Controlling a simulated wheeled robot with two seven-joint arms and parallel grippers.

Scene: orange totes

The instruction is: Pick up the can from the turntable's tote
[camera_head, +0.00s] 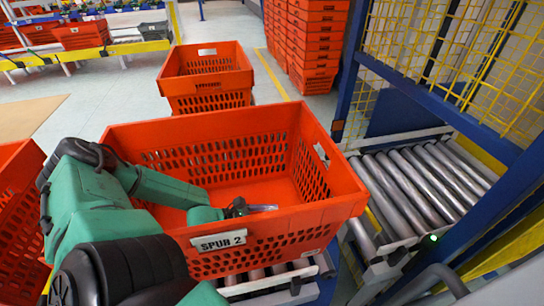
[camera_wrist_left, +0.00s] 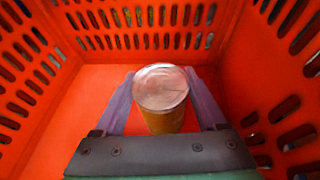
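The can (camera_wrist_left: 162,118) has a pale silver top and a golden-brown side, and stands upright on the floor of the orange tote (camera_wrist_left: 75,85). This tote, labelled "SPUR 2" in the head view (camera_head: 283,230), is in the middle. My left gripper (camera_head: 262,209) reaches down into it. In the left wrist view the gripper's two fingers (camera_wrist_left: 161,82) lie on either side of the can, spread wide, with small gaps beside its lower body. Whether the fingertips touch it is unclear. I cannot make out the can in the head view. My right gripper is out of view.
The tote's perforated walls surround my left gripper. Another orange tote (camera_head: 208,68) stands behind, and one (camera_head: 18,215) is at the left edge. A roller conveyor (camera_head: 420,185) with a blue frame and yellow mesh is on the right. Stacked totes (camera_head: 312,40) stand at the back.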

